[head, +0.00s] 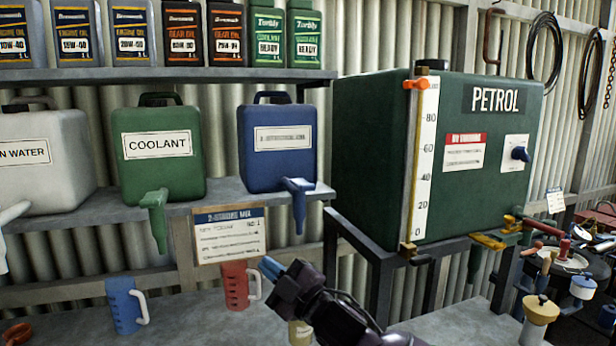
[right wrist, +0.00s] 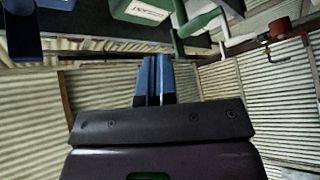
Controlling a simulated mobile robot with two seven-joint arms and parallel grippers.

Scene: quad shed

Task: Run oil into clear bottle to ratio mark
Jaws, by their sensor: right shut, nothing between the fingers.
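A blue container (head: 277,158) with a small, hard-to-read label stands on the shelf, its blue tap (head: 299,200) hanging over the front edge. My right gripper (head: 270,268) is below and left of that tap, apart from it. Its blue fingers (right wrist: 153,80) are together with nothing between them. A small pale yellowish item (head: 300,333) is partly hidden behind my right arm; I cannot tell whether it is the clear bottle. No other clear bottle is distinct. My left gripper is not in view.
A blue jug (head: 125,305) and a red jug (head: 236,286) stand on the lower bench. A green coolant container (head: 160,155) is left of the blue one. A card (head: 230,236) hangs below the shelf. A large petrol tank (head: 475,170) stands at right.

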